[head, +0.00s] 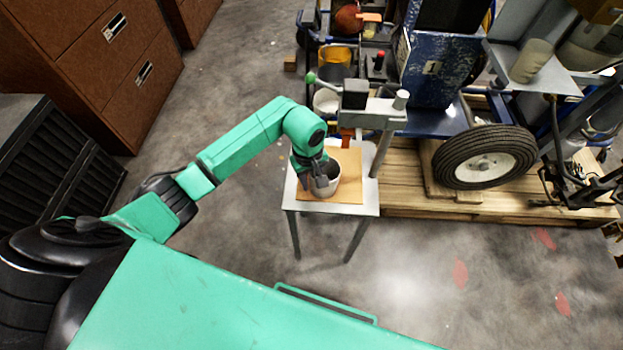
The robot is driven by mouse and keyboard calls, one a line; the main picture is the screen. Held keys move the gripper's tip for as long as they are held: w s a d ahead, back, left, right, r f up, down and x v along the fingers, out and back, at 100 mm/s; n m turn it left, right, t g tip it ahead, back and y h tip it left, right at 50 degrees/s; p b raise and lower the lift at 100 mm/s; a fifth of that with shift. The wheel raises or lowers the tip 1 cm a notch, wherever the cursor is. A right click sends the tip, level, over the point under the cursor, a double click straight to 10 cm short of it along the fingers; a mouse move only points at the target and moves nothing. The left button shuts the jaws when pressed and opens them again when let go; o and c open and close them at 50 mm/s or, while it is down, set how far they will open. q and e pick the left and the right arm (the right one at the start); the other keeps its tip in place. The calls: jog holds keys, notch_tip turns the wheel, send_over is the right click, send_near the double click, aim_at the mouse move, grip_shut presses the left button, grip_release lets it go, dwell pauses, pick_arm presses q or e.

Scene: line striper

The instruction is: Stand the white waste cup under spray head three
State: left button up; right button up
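The white waste cup (331,182) is upright, on or just above a tan board on a small grey table. My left gripper (315,181) points down at the cup's left rim. One dark finger appears to lie outside the wall and the other over or inside the mouth. Whether the fingers press on the wall is too small to tell. A grey clamp-like arm (378,112) of the striper reaches over the table's back edge, with an orange-red part (347,136) below it. No number marks a spray head that I can read. My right gripper is not in view.
The small table (362,209) has narrow bare margins around the tan board (349,160). The blue striper (438,68) and a black wheel (484,157) stand on a wooden pallet (408,200) behind and right. Brown drawers (95,60) stand far left. Floor in front is clear.

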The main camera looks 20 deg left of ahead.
pick_arm(q)
notch_tip(320, 180, up, 12)
jog(key=shift+s+a+r+b, duration=0.15)
jog(key=shift+s+a+b, duration=0.1)
jog(key=shift+s+b, duration=0.1)
